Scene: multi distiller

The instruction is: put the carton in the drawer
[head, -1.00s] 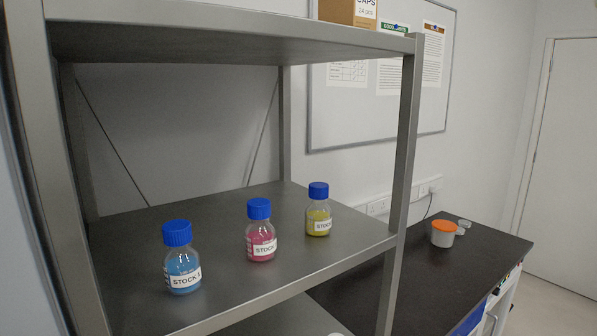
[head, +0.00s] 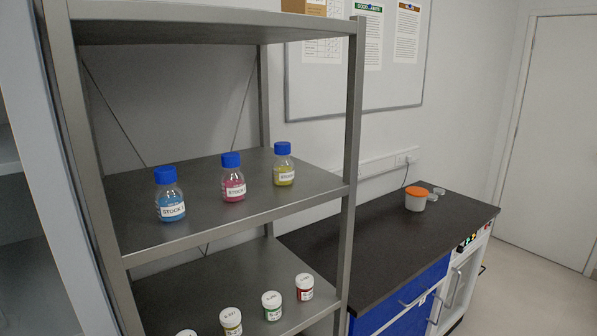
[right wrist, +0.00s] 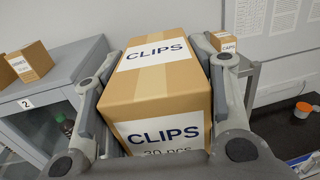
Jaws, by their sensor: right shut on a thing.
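A brown carton (right wrist: 155,95) labelled CLIPS fills the middle of the right wrist view. My right gripper (right wrist: 155,100) is shut on it, with a grey finger along each side. Neither gripper shows in the head view. The blue front of a bench drawer unit (head: 410,300) with handles stands under the black worktop at the right of the head view. I cannot see the inside of any drawer.
A metal shelf rack (head: 352,130) holds several stock bottles (head: 233,180) and small lidded jars (head: 272,305). The black bench top (head: 350,235) is mostly clear, with an orange-lidded tub (head: 415,199) at its far end. Other cartons (right wrist: 30,62) stand on a grey cabinet.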

